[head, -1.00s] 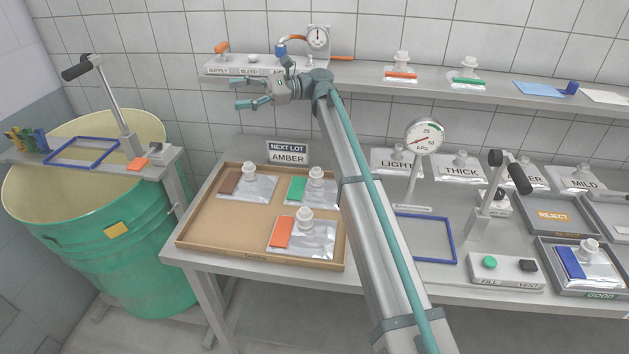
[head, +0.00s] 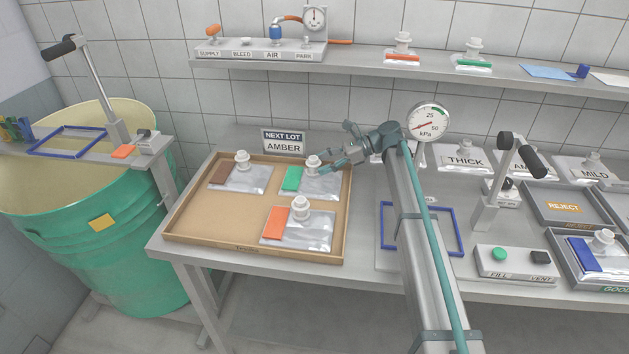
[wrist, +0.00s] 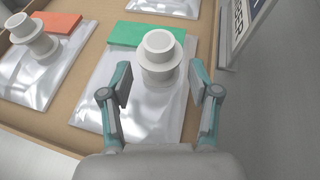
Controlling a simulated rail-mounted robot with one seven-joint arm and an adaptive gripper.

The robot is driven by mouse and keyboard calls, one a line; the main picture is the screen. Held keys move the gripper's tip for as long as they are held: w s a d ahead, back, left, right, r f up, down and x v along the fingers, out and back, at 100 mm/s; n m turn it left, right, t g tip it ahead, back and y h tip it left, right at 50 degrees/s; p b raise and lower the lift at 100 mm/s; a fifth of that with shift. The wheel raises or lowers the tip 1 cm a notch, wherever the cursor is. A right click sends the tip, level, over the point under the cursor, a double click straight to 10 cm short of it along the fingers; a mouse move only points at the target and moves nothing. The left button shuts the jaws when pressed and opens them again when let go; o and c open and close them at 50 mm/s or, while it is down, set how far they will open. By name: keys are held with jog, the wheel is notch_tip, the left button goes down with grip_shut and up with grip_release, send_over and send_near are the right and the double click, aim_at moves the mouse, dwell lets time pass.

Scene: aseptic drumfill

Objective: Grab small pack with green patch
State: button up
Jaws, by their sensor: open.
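The small silver pack with the green patch (head: 318,184) lies at the back right of the brown tray (head: 205,239). Its green patch (head: 292,178) is on the left end and its white spout cap (head: 313,163) stands upright. In the wrist view the pack (wrist: 139,118) lies below my gripper, with the cap (wrist: 159,62) just ahead of and between the fingertips. My gripper (head: 334,163) is open and empty, its fingers on either side of the cap's near side in the wrist view (wrist: 165,88). Whether a finger touches the cap I cannot tell.
The same tray holds a pack with a brown patch (head: 240,180) and one with an orange patch (head: 305,232). The NEXT LOT AMBER sign (head: 284,141) stands close behind the tray. A pressure gauge (head: 428,122) stands to the right. The tray's front left is bare.

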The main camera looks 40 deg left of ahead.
aim_at(318, 164)
jog(key=shift+x, duration=1.7)
jog(key=shift+c, duration=0.3)
jog(key=c, duration=0.9)
jog(key=shift+c, duration=0.2)
jog(key=shift+r, duration=0.2)
